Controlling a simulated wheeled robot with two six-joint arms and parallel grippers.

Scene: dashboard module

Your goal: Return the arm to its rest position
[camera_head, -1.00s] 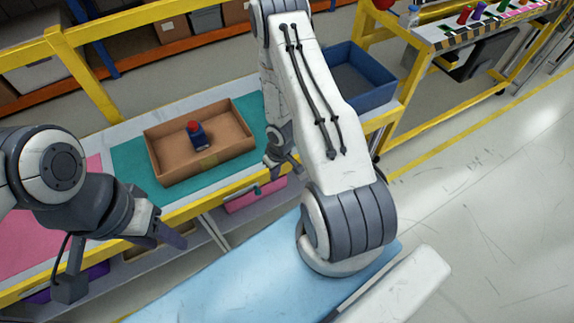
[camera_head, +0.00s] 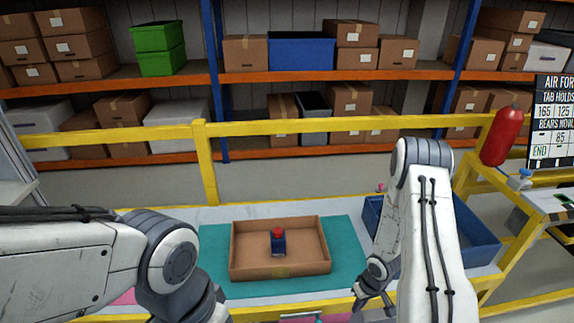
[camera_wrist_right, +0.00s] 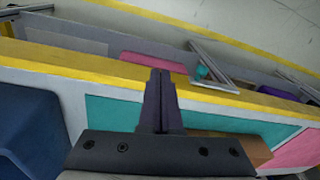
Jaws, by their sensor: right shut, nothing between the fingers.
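My right arm (camera_head: 425,220) reaches in from the lower right in the head view, bent at the elbow. Its gripper (camera_head: 372,296) hangs near the front edge of the table, to the right of the brown tray. In the right wrist view the right gripper (camera_wrist_right: 160,88) has its fingers together with nothing between them, over the yellow table edge. My left arm (camera_head: 110,250) comes in from the left in the head view; its gripper is out of the picture below.
A brown tray (camera_head: 245,232) on a teal mat (camera_head: 345,262) holds a dark blue item with a red top (camera_head: 278,240). A blue bin (camera_head: 478,236) stands on the right. A yellow rail (camera_head: 300,125) and shelves of boxes are behind; a red extinguisher (camera_head: 502,135) is at right.

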